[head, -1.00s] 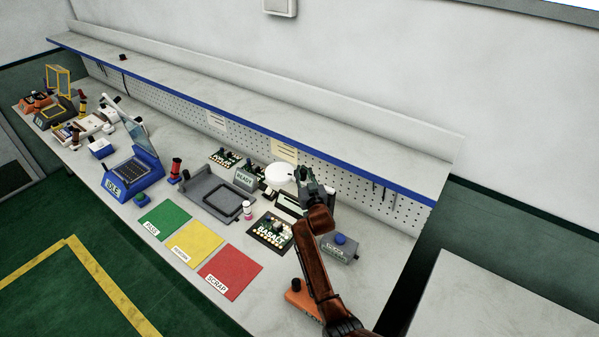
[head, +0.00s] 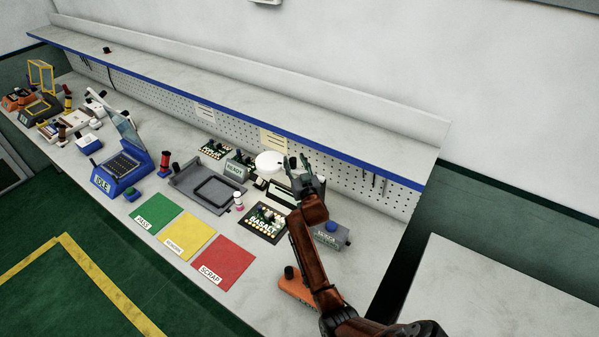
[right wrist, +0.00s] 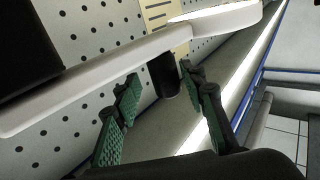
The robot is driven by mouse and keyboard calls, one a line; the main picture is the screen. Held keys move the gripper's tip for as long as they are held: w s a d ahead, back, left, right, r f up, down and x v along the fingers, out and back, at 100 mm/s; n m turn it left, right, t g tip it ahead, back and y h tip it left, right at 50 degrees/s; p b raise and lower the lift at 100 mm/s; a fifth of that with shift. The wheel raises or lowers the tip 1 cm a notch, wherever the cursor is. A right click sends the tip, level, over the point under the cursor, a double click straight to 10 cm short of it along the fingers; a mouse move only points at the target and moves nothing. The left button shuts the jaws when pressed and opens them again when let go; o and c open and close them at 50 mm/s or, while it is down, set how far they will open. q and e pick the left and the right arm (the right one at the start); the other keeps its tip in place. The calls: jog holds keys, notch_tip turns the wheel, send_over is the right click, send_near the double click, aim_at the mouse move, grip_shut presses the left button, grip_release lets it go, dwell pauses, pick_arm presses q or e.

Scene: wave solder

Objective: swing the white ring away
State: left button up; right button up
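The white ring (head: 269,163) is a round white disc-like head near the back of the bench, left of my right gripper (head: 298,164). In the right wrist view part of the white ring (right wrist: 228,19) shows at the top, on a white bar (right wrist: 95,78) crossing to the left. A dark cylindrical knob (right wrist: 164,76) hangs below the bar. My right gripper (right wrist: 160,78) is open, its green-padded fingers on either side of the knob in the picture; I cannot tell whether they touch it. My left gripper is out of view.
The board mat (head: 264,222) and a grey box with a blue knob (head: 331,236) are near my right arm. The red scrap mat (head: 223,262) lies at the front. A grey tray fixture (head: 207,188) stands left. The blue-edged shelf (head: 340,160) overhangs the back.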

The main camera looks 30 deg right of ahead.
jog(key=v, duration=1.1)
jog(key=shift+d, duration=0.15)
